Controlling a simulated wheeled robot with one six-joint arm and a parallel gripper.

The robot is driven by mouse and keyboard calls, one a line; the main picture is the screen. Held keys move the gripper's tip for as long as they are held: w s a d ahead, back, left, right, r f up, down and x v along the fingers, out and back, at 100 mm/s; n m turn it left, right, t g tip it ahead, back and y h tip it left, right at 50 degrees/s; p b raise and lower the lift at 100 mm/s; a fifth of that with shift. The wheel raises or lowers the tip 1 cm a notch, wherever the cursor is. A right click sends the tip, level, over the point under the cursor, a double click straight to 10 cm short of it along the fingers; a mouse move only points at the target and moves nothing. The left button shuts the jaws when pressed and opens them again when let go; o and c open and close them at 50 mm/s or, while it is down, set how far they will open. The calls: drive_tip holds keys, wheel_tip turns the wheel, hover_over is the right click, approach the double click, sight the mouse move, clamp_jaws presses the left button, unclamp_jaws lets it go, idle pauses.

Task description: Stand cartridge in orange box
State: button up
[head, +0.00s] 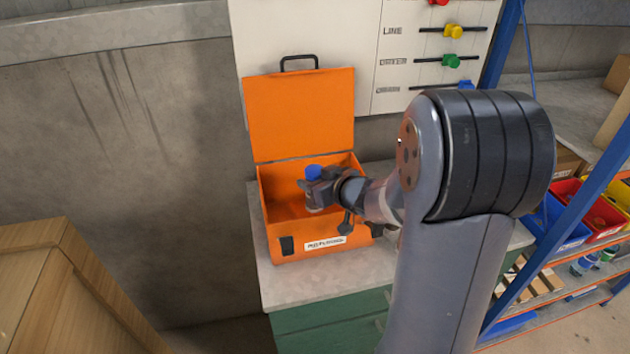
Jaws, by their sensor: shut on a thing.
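The orange box (305,112) stands on a pale worktop with its lid raised against the back. Its inside shows orange, and a label is on its front wall. My gripper (318,190) reaches in from the right, over the box's opening. It is shut on the cartridge (314,172), whose blue top shows above the jaws and looks upright. The lower part of the cartridge is mostly hidden by the gripper. I cannot tell whether it touches the box floor.
The pale worktop (300,288) sits on a green cabinet (330,326). A wall panel (400,55) with coloured knobs is behind. A blue-framed shelf with red bins (590,208) is at right. A wooden crate (40,270) stands at lower left. My arm hides the worktop's right part.

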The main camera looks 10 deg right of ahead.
drive_tip(key=shift+f+b, duration=0.45)
drive_tip(key=shift+b, duration=0.45)
drive_tip(key=o, duration=1)
drive_tip(key=shift+r, duration=0.1)
drive_tip(key=r+p, duration=0.1)
drive_tip(key=p, duration=0.2)
drive_tip(key=shift+r+p, duration=0.35)
drive_tip(key=shift+r, duration=0.05)
drive_tip(key=b+v, duration=0.1)
drive_tip(key=v, duration=0.7)
drive_tip(key=b+v, duration=0.1)
drive_tip(key=v, duration=0.2)
drive_tip(key=shift+s+d+f+b, duration=0.15)
drive_tip(key=shift+s+d+b, duration=0.05)
drive_tip(key=shift+s+b, duration=0.2)
